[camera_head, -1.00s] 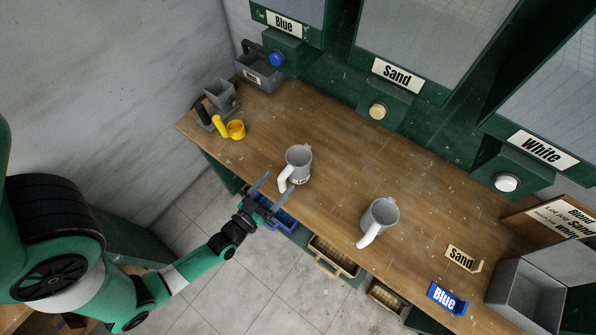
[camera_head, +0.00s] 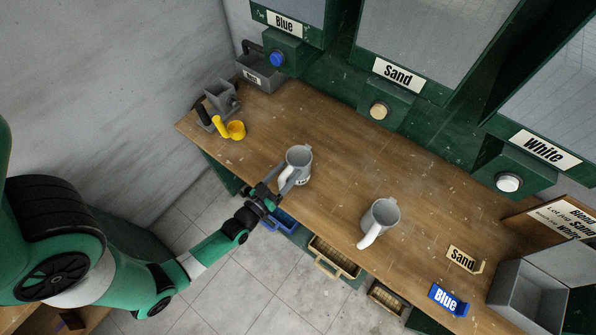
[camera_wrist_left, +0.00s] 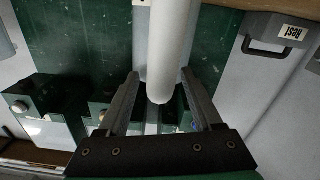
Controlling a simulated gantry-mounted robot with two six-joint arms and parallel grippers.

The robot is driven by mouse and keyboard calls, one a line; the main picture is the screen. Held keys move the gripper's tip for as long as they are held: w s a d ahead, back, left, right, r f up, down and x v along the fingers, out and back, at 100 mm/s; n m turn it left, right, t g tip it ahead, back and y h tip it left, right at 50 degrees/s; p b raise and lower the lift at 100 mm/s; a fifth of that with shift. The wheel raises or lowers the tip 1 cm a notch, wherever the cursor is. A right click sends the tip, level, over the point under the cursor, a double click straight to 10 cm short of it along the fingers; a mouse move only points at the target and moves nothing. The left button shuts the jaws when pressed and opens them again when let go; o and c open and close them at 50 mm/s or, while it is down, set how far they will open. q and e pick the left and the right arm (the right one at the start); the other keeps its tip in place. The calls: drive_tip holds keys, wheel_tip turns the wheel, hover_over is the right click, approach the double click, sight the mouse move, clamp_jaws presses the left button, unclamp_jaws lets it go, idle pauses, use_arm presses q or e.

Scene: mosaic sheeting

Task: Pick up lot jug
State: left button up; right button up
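Two grey jugs with white handles stand upright on the wooden bench. The left jug (camera_head: 299,158) has a small dark-lettered mark near its base; I cannot read it. The right jug (camera_head: 381,216) stands farther along the bench. My left gripper (camera_head: 277,182) is at the left jug's handle. In the left wrist view, my gripper (camera_wrist_left: 165,92) is open, with one finger on each side of the white handle (camera_wrist_left: 166,50) and gaps beside it. My right gripper is not in view.
The bench (camera_head: 330,205) is clear around the jugs. A blue label (camera_head: 447,299), a Sand label (camera_head: 464,259) and a grey bin (camera_head: 526,297) are at right. Drawers (camera_head: 333,258) stick out below the front edge.

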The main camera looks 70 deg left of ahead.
use_arm(q)
clamp_jaws()
idle(0.9)
